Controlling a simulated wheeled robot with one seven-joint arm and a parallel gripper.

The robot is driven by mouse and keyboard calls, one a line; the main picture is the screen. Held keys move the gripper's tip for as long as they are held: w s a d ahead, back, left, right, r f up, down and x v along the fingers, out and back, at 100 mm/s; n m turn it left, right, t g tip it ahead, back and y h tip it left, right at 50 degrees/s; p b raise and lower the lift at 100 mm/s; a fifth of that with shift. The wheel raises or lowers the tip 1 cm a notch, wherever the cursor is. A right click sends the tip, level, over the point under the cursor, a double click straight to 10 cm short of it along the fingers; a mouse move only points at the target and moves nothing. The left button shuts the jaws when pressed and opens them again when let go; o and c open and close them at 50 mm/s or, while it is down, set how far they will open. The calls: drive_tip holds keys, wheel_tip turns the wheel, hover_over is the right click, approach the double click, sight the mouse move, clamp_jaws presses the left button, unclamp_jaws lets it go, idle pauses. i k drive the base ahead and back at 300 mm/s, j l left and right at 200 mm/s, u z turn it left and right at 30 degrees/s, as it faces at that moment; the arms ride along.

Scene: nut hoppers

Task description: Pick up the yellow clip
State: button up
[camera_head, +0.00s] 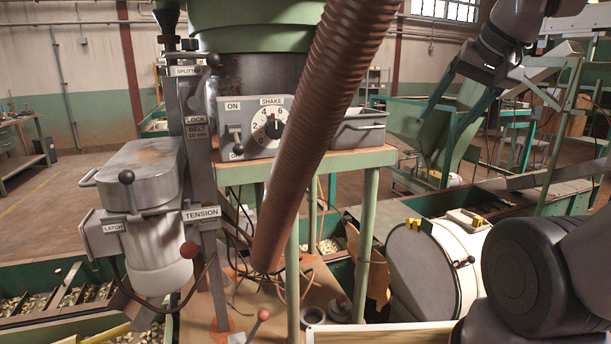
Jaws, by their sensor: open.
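Small yellow clips show in the lower right of the head view. One yellow piece (412,222) and another close beside it (426,226) sit at the top rim of the round pale drum lid (420,270). A further yellow piece (477,221) sits to the right, by a pale box-like part on top of the drum. I cannot tell which is the one named.
A thick brown ribbed hose (320,130) crosses the middle. A machine with a shake dial (270,125) stands on a green-legged stand. A grey lidded canister (148,190) is at left. Nut bins (60,290) line the lower left. My dark arm links fill the lower right.

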sight(476, 221)
drive_tip(key=k+z, duration=0.1)
drive_tip(key=z, duration=0.15)
drive_tip(key=i+z, duration=0.1)
drive_tip(key=z, duration=0.6)
drive_tip(key=l+u, duration=0.25)
drive_tip(key=l, duration=0.65)
drive_tip(key=i+l+u, duration=0.15)
drive_tip(key=l+u, duration=0.35)
drive_tip(key=l, duration=0.4)
drive_tip(key=l+u, duration=0.5)
drive_tip(key=l, duration=0.35)
drive_tip(key=k+l+u, duration=0.2)
drive_tip(key=l+u, duration=0.25)
drive_tip(key=l, duration=0.45)
drive_tip(key=l+u, duration=0.45)
drive_tip(key=l, duration=0.85)
